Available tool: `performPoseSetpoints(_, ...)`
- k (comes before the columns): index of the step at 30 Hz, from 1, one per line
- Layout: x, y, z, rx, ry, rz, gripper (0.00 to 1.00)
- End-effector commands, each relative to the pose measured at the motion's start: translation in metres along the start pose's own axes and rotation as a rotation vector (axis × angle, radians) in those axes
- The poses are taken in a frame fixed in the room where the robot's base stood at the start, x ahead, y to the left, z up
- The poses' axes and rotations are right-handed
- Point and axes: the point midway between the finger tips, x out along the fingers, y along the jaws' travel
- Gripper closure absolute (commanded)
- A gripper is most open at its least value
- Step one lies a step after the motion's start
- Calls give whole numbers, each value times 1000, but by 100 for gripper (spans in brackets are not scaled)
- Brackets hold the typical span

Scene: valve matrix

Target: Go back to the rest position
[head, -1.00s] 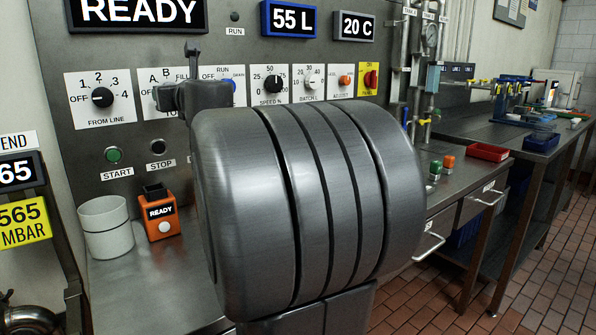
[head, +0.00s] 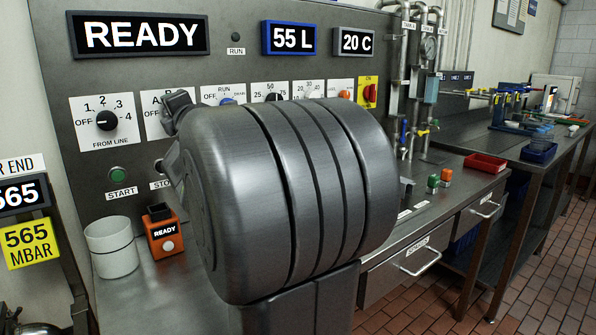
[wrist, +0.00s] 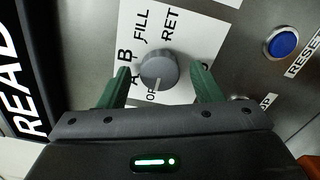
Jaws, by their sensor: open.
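My gripper (wrist: 158,92) shows in the wrist view with its two green fingers spread apart. A grey rotary knob (wrist: 156,70) on a white plate marked A, B, FILL, RET and OFF appears between the fingers, and they do not seem to touch it. In the head view my arm's large grey links cover the middle of the picture. They hide my fingers and most of that knob's plate (head: 157,127).
A control panel (head: 235,60) with displays and knobs stands behind my arm. A red tray (head: 485,163) lies on the bench at right. Brick floor is free at lower right.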

Motion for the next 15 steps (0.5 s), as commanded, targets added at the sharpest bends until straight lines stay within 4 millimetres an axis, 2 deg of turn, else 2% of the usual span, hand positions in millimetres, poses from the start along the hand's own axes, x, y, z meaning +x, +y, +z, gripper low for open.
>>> performPoseSetpoints(6, 0, 3, 0, 246, 2, -1, 41)
performPoseSetpoints(15, 0, 1, 0, 412, 0, 0, 41)
